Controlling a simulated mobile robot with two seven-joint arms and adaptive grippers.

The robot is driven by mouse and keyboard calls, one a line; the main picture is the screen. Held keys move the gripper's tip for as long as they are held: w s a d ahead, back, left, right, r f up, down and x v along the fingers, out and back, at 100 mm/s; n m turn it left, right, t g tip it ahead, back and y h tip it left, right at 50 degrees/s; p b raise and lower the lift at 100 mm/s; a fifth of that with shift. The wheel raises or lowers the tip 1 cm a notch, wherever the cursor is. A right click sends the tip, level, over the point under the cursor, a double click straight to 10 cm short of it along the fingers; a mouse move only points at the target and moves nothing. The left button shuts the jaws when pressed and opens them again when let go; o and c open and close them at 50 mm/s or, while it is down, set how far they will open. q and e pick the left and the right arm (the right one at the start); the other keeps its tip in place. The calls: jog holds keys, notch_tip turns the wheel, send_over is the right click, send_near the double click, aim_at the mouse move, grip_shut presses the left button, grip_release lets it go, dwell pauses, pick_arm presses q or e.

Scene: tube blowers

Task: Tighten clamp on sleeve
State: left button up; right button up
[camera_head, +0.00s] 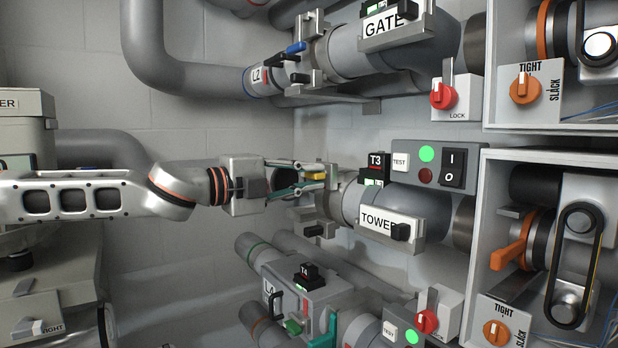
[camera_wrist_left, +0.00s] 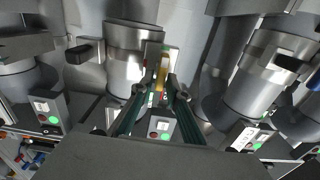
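The sleeve (camera_head: 333,202) is a grey collar at the left end of the pipe labelled TOWER, in the middle of the head view. Its clamp has a small yellow lever (camera_head: 315,175), which also shows in the left wrist view (camera_wrist_left: 162,75). My left gripper (camera_head: 318,176) reaches in from the left with green fingers on both sides of the yellow lever. In the left wrist view its fingertips (camera_wrist_left: 161,78) converge on the lever and look shut on it. The fingertips hide part of the clamp. My right gripper is not in view.
Above is the GATE pipe (camera_head: 350,50) with a blue-handled clamp (camera_head: 297,47). Below is a lower pipe with a T4 block (camera_head: 307,273) and a green handle. At the right are belt-drive boxes with orange TIGHT/SLACK knobs (camera_head: 524,88). A switch panel (camera_head: 440,165) shows a green light.

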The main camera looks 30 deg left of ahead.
pick_arm(q)
jog(key=shift+o, duration=0.2)
jog(key=shift+s, duration=0.15)
jog(key=shift+v, duration=0.85)
jog(key=v, duration=1)
